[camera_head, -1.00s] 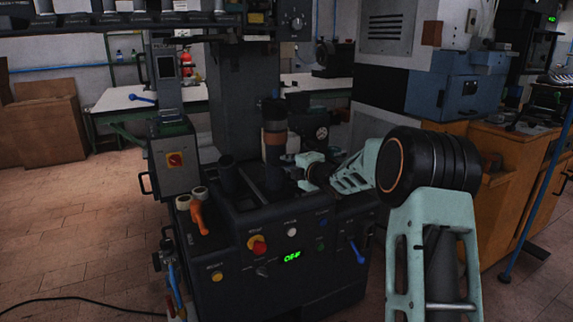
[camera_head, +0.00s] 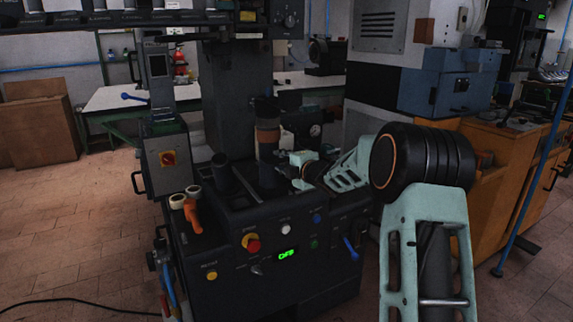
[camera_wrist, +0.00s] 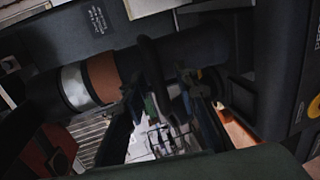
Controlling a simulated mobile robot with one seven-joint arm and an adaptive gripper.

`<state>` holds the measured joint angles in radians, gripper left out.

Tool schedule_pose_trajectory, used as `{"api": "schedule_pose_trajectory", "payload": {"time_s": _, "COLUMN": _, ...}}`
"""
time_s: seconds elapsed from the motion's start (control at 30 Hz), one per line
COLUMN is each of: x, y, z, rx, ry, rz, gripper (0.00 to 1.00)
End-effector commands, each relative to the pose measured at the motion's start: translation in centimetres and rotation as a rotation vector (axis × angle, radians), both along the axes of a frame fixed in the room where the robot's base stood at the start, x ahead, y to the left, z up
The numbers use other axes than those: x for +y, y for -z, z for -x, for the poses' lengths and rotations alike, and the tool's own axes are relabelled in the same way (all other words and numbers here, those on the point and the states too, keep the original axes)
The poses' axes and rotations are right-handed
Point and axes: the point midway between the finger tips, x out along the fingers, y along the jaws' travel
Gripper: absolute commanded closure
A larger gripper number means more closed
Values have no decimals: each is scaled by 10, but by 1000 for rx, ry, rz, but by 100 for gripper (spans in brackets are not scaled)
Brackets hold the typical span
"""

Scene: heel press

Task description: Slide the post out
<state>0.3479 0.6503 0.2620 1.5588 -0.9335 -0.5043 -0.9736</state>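The post is most likely the upright dark cylinder with a brown band (camera_head: 268,137), standing on the press bed in front of the column. In the wrist view the banded cylinder (camera_wrist: 103,77) lies across the picture, with a silver band beside the brown one. Contact cannot be told.
The press front panel (camera_head: 265,270) has a red button, knobs and a green "OFF" display. A short dark tube (camera_head: 222,172) and an orange-handled tool (camera_head: 193,210) are left of the cylinder. A control box (camera_head: 167,160) stands farther left. Open floor lies left of the press.

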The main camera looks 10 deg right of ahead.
Motion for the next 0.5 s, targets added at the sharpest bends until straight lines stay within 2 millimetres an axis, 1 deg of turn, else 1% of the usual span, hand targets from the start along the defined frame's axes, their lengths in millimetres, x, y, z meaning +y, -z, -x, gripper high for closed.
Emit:
{"api": "schedule_pose_trajectory", "payload": {"time_s": 0.17, "x": -6, "y": -5, "z": 17, "rx": 0, "ry": 2, "rz": 1, "gripper": 72}}
{"api": "schedule_pose_trajectory", "payload": {"time_s": 0.5, "x": -27, "y": -18, "z": 78, "rx": 0, "ry": 3, "rz": 3, "gripper": 72}}
